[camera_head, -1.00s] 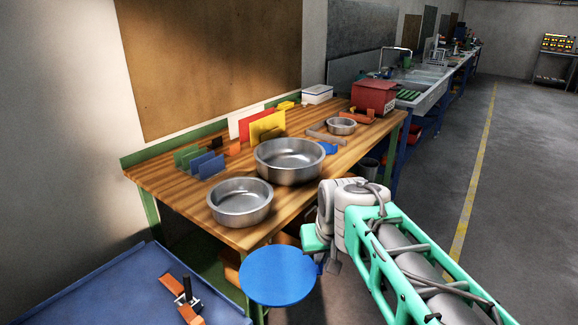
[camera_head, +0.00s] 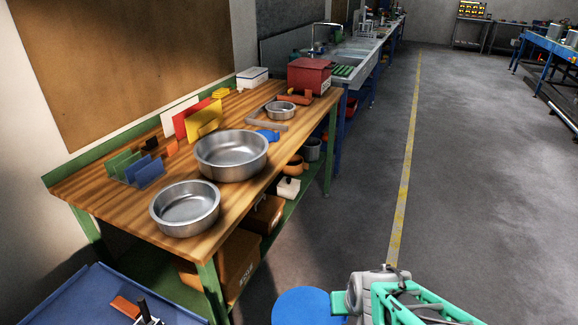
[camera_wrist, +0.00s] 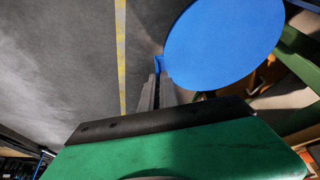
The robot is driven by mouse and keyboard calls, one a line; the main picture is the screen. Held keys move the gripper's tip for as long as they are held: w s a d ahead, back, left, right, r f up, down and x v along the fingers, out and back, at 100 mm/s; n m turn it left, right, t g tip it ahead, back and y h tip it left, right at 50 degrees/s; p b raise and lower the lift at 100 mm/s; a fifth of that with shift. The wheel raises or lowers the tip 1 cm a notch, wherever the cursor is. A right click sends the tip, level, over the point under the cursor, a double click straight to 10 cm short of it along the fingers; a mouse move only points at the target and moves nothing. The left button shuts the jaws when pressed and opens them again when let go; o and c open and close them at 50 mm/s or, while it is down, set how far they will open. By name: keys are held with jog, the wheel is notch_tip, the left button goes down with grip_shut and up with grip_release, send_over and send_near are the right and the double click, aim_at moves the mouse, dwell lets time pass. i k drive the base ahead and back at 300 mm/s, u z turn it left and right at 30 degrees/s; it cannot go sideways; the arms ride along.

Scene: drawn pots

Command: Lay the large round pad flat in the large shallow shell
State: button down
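The large round pad is a flat blue disc (camera_head: 300,305), partly cut off by the bottom edge of the head view. In the wrist view the disc (camera_wrist: 225,45) has a small blue tab at its rim, between my grey fingertips. My gripper (camera_wrist: 159,78) is shut on this tab and holds the pad over the floor, clear of the bench. Two big round steel shells stand upright and look empty on the bench: a nearer one (camera_head: 185,215) and a wider one behind it (camera_head: 232,168). A small steel shell (camera_head: 281,112) stands farther back.
The wooden bench (camera_head: 120,210) holds a rack of green and blue plates (camera_head: 135,165), red and yellow panels (camera_head: 203,120) and a red box (camera_head: 309,75). A blue tray top (camera_head: 85,300) is at lower left.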

aim_at(232, 155)
jog(key=z, duration=0.5)
jog(key=i, duration=2.85)
jog(key=u, duration=4.75)
